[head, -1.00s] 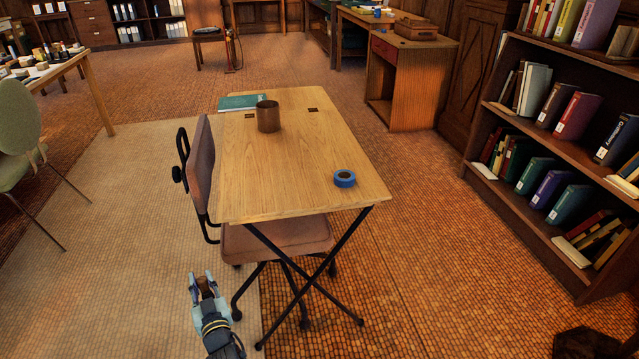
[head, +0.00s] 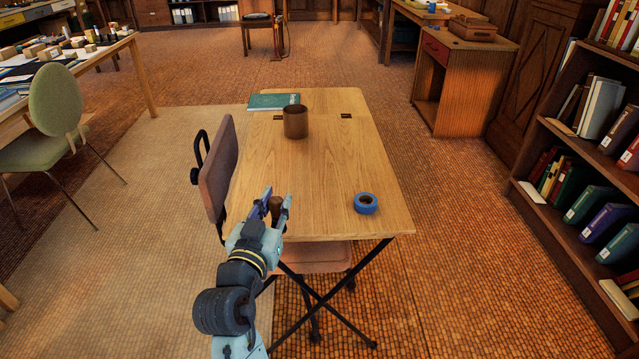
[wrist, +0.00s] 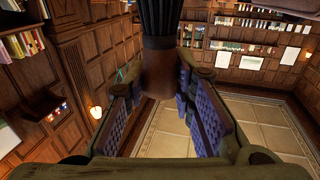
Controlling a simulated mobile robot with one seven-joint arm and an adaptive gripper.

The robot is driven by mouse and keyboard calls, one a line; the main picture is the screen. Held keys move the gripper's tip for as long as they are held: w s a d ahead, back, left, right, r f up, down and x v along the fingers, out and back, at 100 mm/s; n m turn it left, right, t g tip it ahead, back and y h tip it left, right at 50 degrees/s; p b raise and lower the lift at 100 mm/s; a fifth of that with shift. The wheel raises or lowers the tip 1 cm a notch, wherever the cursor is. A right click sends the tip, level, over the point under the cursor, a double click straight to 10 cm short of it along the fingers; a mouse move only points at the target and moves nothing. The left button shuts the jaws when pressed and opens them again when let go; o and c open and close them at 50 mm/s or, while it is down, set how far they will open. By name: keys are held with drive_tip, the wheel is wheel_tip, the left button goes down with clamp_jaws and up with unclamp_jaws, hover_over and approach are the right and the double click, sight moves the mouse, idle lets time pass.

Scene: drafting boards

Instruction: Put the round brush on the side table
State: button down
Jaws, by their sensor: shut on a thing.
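My gripper (head: 276,198) is shut on the round brush (head: 275,209), a small brown piece between the fingers in the head view. In the wrist view, the brush (wrist: 158,76) has a brown lower part between the finger pads and dark bristles running up out of the top of the picture. My gripper appears near the left front corner of a light wooden table (head: 335,195) with black crossed legs. I cannot tell its exact height over the table edge. Which piece of furniture is the side table is not clear from the frames.
On the wooden table are a brown cup (head: 295,122), a green book (head: 273,101) and a blue tape roll (head: 365,203). A chair (head: 219,172) stands at its left side. A bookshelf (head: 575,165) is at the right. The table's middle is clear.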

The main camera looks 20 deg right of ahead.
drive_tip(key=shift+w+d+f+p, duration=0.85)
drive_tip(key=shift+w+d, duration=0.6)
drive_tip(key=shift+d, duration=0.55)
drive_tip(key=shift+w+d+f+p, duration=0.8)
drive_tip(key=shift+w+d, duration=0.7)
drive_tip(key=shift+d, duration=0.45)
drive_tip(key=shift+w+d+f+p, duration=0.85)
drive_tip(key=shift+w+d, duration=0.6)
drive_tip(key=shift+d, duration=0.55)
drive_tip(key=shift+f, duration=0.1)
drive_tip(key=shift+f+b, duration=0.15)
drive_tip(key=shift+b, duration=0.15)
drive_tip(key=c, duration=1.4)
unclamp_jaws()
drive_tip(key=shift+o, duration=0.2)
